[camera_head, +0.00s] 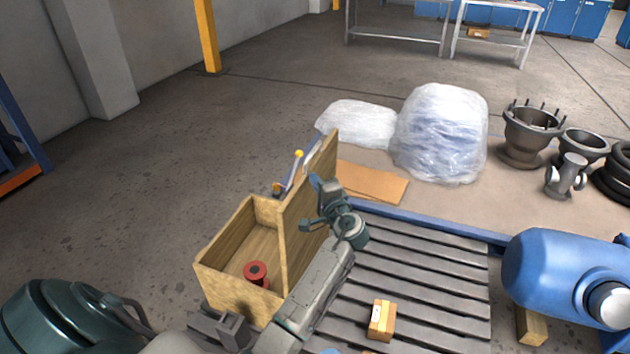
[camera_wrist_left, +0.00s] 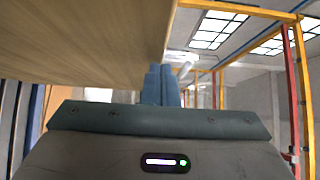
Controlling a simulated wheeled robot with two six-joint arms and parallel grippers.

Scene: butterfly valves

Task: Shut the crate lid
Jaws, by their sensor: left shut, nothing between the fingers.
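The wooden crate (camera_head: 223,292) stands open at the lower middle of the head view, with a red flanged part (camera_head: 255,272) inside. Its lid (camera_head: 296,226) stands upright along the crate's right side. My left arm reaches in front of the lid. My left gripper (camera_head: 314,183) is shut and empty at the lid's right, outer face, near its upper part. In the left wrist view the shut fingers (camera_wrist_left: 160,85) are close to the edge of a wooden panel (camera_wrist_left: 85,40), which looks like the lid. I cannot tell whether they touch it. My right gripper is not in view.
Right of the crate is a slatted pallet (camera_head: 430,270) with a small cardboard box (camera_head: 381,320). A blue tank (camera_head: 565,275) stands at the right. Plastic-wrapped bundles (camera_head: 440,135) and metal valve bodies (camera_head: 530,135) lie behind. The floor left of the crate is clear.

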